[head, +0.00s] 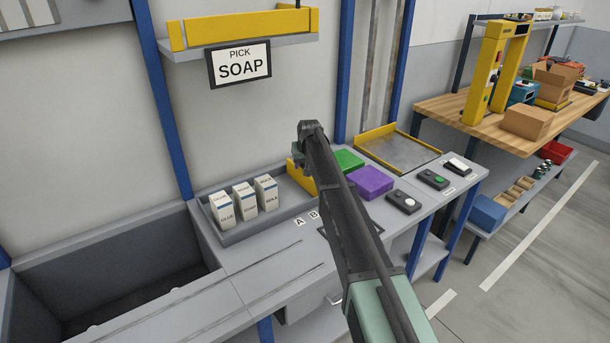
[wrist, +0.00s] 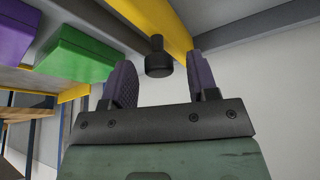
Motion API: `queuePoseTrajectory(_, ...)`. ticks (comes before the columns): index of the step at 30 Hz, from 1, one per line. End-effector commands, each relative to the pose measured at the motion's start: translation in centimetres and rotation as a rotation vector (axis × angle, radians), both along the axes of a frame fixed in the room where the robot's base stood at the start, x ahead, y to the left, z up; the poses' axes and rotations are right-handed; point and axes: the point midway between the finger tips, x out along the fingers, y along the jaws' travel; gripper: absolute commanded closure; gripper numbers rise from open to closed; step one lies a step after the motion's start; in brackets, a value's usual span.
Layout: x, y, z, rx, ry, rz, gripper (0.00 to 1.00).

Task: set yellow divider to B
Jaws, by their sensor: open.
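The yellow divider (head: 299,177) stands across the grey tray in the head view, right of the white boxes. My arm hides part of it. The wrist view shows its yellow bar (wrist: 176,32) with a black knob (wrist: 158,58). My gripper (wrist: 160,70) is open, one finger on each side of the knob, with gaps visible. In the head view my arm's end (head: 299,158) is over the divider. Labels A (head: 299,222) and B (head: 314,215) are on the tray's front edge; the divider looks right of B. Further labels are hidden behind my arm.
Several white boxes (head: 244,200) stand in the tray left of the divider. Right of my arm are a green block (head: 348,160), a purple block (head: 371,182) and a button box (head: 403,202). A shelf with a SOAP sign (head: 239,65) hangs above.

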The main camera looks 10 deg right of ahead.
Motion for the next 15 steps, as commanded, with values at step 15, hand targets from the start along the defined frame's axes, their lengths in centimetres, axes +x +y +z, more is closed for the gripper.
queuePoseTrajectory(15,0.14,0.02,-0.27,0.0,0.0,0.0,0.84)
